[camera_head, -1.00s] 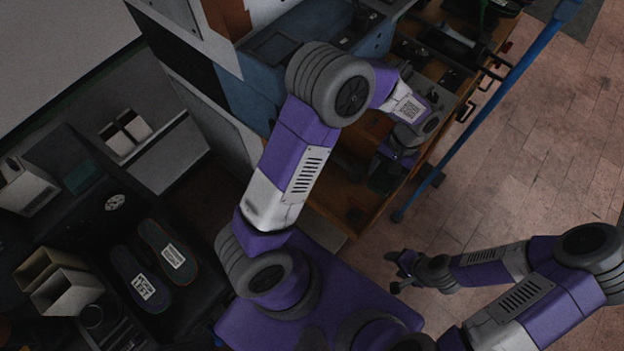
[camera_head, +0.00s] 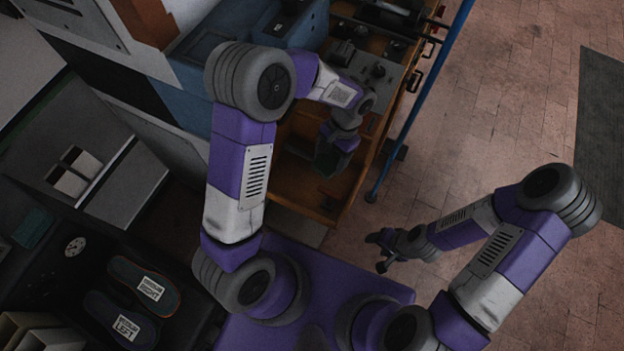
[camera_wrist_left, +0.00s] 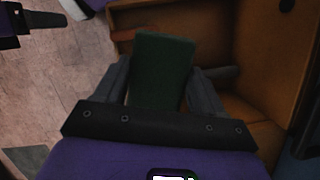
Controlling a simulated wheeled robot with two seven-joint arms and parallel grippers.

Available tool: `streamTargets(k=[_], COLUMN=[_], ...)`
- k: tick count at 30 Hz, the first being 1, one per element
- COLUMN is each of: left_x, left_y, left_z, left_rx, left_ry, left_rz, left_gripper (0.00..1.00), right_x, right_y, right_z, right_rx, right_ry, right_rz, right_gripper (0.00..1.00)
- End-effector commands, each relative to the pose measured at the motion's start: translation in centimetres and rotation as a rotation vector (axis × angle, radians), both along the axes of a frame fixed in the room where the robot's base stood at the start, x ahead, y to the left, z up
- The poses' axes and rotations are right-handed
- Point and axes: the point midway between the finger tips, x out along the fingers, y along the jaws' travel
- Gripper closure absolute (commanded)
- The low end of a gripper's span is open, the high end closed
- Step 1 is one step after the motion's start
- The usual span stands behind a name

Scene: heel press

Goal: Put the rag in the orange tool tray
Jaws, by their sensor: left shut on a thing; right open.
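My left gripper (camera_wrist_left: 158,85) is shut on a dark green, flat, roughly rectangular piece, which looks like the rag (camera_wrist_left: 162,62). The rag sticks out past the fingertips in the left wrist view. In the head view the left gripper (camera_head: 335,150) and the dark rag (camera_head: 328,163) are above an orange-brown open compartment that looks like the tool tray (camera_head: 345,212). Its walls and floor also show in the left wrist view (camera_wrist_left: 260,60), behind and right of the rag. I cannot tell whether the rag touches it. My right gripper (camera_head: 383,252) is open and empty over the floor.
A blue pole (camera_head: 420,105) runs along the right side of the orange unit. Blue-grey machinery (camera_head: 190,85) stands left of my left arm. Two labelled insoles (camera_head: 145,287) lie on a dark surface at lower left.

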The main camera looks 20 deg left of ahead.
Motion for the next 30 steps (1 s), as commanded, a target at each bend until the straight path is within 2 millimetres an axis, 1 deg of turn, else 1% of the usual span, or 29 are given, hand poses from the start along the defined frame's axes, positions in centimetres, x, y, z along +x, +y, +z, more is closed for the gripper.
streamTargets(k=[1,2,5,8,9,12,15,18,21,23,26,30], left_x=[-0.3,-0.4,-1.0,-1.7,-2.1,-2.7,-3.1,-3.3,-3.4,-3.4,-3.4,-3.4], left_y=[0.9,1.4,3.7,6.2,7.1,9.0,10.2,10.8,11.6,11.6,11.6,11.6], left_z=[-0.9,-1.2,-2.6,-4.1,-4.7,-5.8,-6.4,-6.6,-6.7,-7.1,-8.7,-11.5], left_rx=[0.0,-0.001,0.0,0.001,0.0,0.0,0.0,0.0,0.003,0.001,0.0,0.0], left_ry=[0.0,0.0,-0.001,0.0,-0.001,-0.001,-0.002,-0.003,0.0,0.001,0.003,0.003], left_rz=[-0.072,-0.118,-0.327,-0.583,-0.692,-0.938,-1.114,-1.218,-1.26,-1.271,-1.272,-1.27], left_gripper=[0.59,0.59,0.59,0.59,0.59,0.59,0.59,0.59,0.59,0.59,0.59,0.59], right_x=[0.0,0.0,0.0,0.0,0.0,0.0,0.0,0.0,0.0,0.0,0.0,0.0], right_y=[0.0,0.0,0.0,0.0,0.0,0.0,0.0,0.0,0.0,0.0,0.0,0.0], right_z=[-1.0,-1.4,-3.0,-4.9,-5.6,-7.0,-7.9,-8.3,-8.5,-8.7,-9.5,-10.9], right_rx=[0.0,0.0,0.0,0.0,0.0,0.0,0.0,0.0,0.0,0.0,0.0,0.0], right_ry=[0.0,0.0,0.0,0.0,0.0,0.001,0.0,0.0,0.0,0.0,0.0,0.0], right_rz=[0.0,0.0,0.0,0.0,0.0,0.0,0.0,0.0,0.0,0.0,0.0,0.0], right_gripper=[0.42,0.42,0.42,0.42,0.42,0.42,0.42,0.42,0.42,0.42,0.42,0.42])
